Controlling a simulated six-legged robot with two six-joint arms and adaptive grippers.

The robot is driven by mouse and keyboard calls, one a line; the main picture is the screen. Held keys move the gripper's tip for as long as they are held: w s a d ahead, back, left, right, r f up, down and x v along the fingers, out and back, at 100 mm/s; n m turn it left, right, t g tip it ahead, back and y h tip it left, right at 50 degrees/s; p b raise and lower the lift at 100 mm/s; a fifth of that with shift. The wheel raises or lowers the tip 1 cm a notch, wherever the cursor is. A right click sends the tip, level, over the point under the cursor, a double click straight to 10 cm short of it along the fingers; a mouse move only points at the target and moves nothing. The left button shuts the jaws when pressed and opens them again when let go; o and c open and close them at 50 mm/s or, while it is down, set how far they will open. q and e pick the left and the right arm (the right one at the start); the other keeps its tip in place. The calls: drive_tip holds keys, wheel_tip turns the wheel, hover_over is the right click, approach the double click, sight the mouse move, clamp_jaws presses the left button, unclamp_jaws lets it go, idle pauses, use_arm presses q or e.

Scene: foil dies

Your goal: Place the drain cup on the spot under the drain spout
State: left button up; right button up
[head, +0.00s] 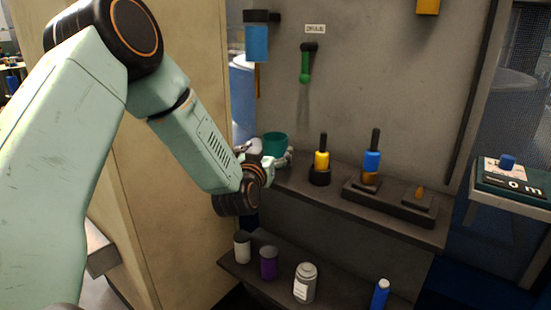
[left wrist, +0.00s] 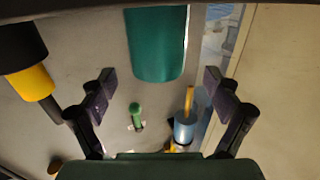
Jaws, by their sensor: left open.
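The teal drain cup (head: 275,142) stands at the left end of the upper shelf in the head view. In the left wrist view the teal cup (left wrist: 157,45) shows between the two dark fingers, toward the top edge. My left gripper (head: 267,157) is open at the cup, its fingers (left wrist: 157,88) apart on either side; I see no clear contact. A blue cylinder (head: 257,43) with a thin orange tube below hangs on the wall above; it may carry the drain spout. The spot under it is hidden or cannot be made out. My right gripper is out of view.
The upper shelf (head: 410,231) also holds a yellow-handled tool (head: 321,160) and a blue-handled tool (head: 372,160) in dark holders. A green lever (head: 305,65) is on the wall. Several bottles, including a white one (head: 305,284), stand on the lower shelf. A beige panel (head: 185,250) borders the left.

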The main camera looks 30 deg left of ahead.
sight(278, 138)
use_arm(q)
drive_tip(key=b+x, duration=0.1)
drive_tip(key=x, duration=0.1)
drive_tip(key=b+x, duration=0.1)
drive_tip(key=x, duration=0.2)
drive_tip(key=shift+w+f, duration=0.15)
drive_tip(key=shift+f, duration=0.05)
drive_tip(key=shift+w, duration=0.4)
drive_tip(key=shift+r, duration=0.15)
drive_tip(key=shift+s, duration=0.1)
drive_tip(key=shift+c, duration=0.4)
drive_tip(key=c, duration=1.3)
wheel_tip(278, 138, up, 10)
drive_tip(key=p, duration=0.3)
drive_tip(key=shift+p, duration=0.4)
